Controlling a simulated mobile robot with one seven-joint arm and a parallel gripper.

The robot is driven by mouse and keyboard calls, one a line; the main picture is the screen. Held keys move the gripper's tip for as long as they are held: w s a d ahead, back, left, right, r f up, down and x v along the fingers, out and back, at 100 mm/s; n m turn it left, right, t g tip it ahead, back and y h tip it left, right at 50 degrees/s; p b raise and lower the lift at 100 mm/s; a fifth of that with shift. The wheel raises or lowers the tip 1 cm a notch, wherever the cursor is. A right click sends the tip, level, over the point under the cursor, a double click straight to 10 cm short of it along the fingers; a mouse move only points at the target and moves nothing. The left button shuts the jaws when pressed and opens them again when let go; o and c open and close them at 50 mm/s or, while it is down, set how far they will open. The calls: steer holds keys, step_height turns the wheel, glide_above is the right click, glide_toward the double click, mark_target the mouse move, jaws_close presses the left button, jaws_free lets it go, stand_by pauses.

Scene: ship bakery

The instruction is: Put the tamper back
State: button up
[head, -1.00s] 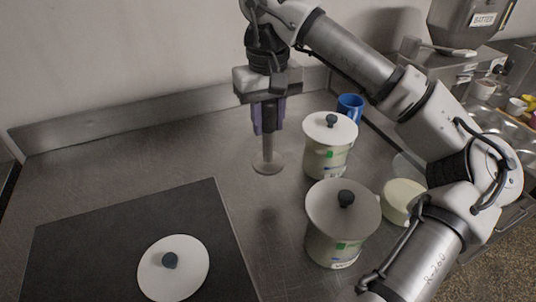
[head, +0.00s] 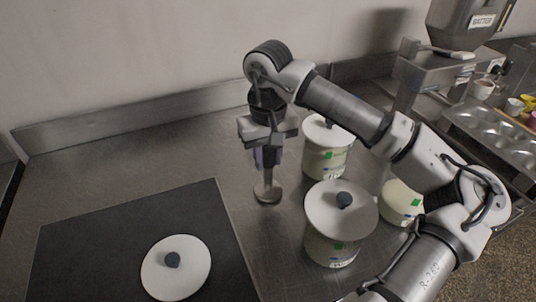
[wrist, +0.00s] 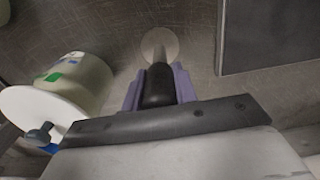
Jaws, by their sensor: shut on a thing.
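The tamper has a dark handle and a round metal foot (head: 267,191); its foot also shows in the wrist view (wrist: 159,45). My gripper (head: 267,157) is shut on the tamper's handle and holds it upright, foot down, over the steel counter. In the wrist view the purple fingers (wrist: 157,86) clasp the dark handle from both sides. The foot is close to the counter; I cannot tell whether it touches.
Two lidded canisters stand right of the tamper, one in front (head: 338,212) and one behind (head: 324,160). A lidless pale container (head: 401,203) is further right. A white lid (head: 176,268) lies on the dark mat (head: 110,240). The counter's left back (head: 130,160) is clear.

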steer(key=shift+f, duration=0.2)
steer(key=o, duration=1)
steer(key=shift+r, duration=0.1)
steer(key=shift+c, duration=0.2)
steer(key=shift+r, duration=0.15)
step_height(320, 180, up, 12)
steer(key=shift+b, duration=0.7)
